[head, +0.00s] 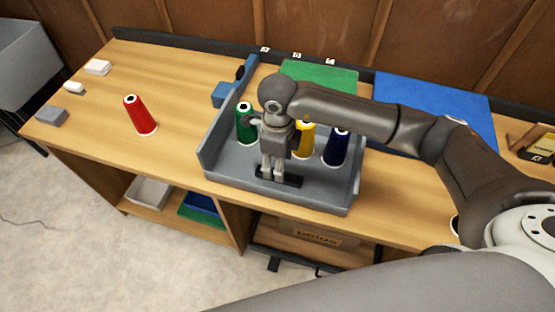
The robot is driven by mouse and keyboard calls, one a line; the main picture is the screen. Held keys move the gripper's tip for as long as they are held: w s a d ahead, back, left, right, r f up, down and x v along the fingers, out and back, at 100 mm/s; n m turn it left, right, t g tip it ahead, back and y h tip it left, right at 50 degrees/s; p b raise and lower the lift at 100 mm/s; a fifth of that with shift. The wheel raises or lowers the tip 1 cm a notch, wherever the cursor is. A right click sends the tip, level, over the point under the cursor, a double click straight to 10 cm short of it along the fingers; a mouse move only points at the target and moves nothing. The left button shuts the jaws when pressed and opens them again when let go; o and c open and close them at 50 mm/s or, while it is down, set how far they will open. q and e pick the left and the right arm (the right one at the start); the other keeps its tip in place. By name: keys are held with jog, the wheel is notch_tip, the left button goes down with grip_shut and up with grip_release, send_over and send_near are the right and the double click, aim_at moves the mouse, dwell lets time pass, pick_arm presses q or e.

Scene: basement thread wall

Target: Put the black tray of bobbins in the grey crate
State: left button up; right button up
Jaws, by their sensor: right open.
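The grey crate (322,194) stands on the wooden table with its low side toward me. A small flat black thing (292,181), apparently the black tray, lies on the crate floor near the front. My right gripper (272,173) points down into the crate, open, with its fingertips at the black thing. The gripper hides part of it, and I cannot make out bobbins on it or whether the fingers touch it. Green (246,128), yellow (304,140) and dark blue (336,148) thread cones stand in the crate behind. My left gripper is not in view.
A red cone (140,115) stands on the table left of the crate, with clear wood around it. Small white and grey blocks (52,116) lie at the left end. A green mat (318,75) and a blue mat (440,103) lie behind.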

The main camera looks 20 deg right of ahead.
jog(key=shift+r, duration=0.15)
notch_tip(320, 180, up, 12)
dwell(0.4)
jog(key=shift+f, duration=0.2)
